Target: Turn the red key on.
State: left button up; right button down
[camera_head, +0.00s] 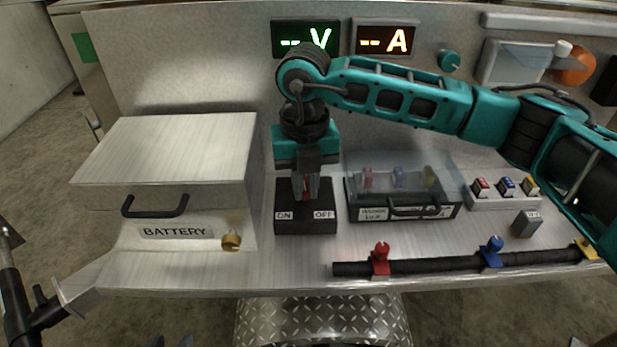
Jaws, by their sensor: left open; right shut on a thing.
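The red key (307,184) stands in a black switch box (306,226) on the metal bench. The box has an ON label on its left and an OFF label on its right. My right gripper (306,192) reaches down from above and is shut on the red key. Its fingers hide most of the key, so I cannot tell which label the key points to. My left gripper does not show.
A metal battery box (190,145) stands left of the switch. A clear-lidded case (404,200) with a black handle sits close on its right. A black cable (440,265) with coloured clamps lies in front. Two displays (305,39) (384,40) show dashes.

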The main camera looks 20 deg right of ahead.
jog(key=m, duration=0.2)
jog(key=a+m+p, duration=0.1)
jog(key=m, duration=0.1)
jog(key=shift+w+r+m, duration=0.1)
jog(key=shift+w+m, duration=0.05)
jog(key=shift+m, duration=0.25)
jog(key=m+p, duration=0.1)
jog(key=m, duration=0.1)
jog(key=shift+w+a+m, duration=0.1)
jog(key=shift+a+m, duration=0.05)
jog(key=shift+m, duration=0.15)
pick_arm(q)
jog(key=shift+s+a+r+p, duration=0.2)
jog(key=shift+r+p, duration=0.25)
jog(key=shift+r, duration=0.15)
jog(key=shift+s+a+r+p, duration=0.1)
jog(key=shift+a+r+p, duration=0.1)
jog(key=shift+r+p, duration=0.3)
pick_arm(e)
jog(key=shift+w+a+m, duration=0.1)
jog(key=shift+w+m, duration=0.05)
jog(key=shift+m, duration=0.6)
jog(key=shift+w+a+m, duration=0.1)
jog(key=shift+m, duration=0.65)
pick_arm(q)
jog(key=shift+r, duration=0.2)
jog(key=shift+d, duration=0.15)
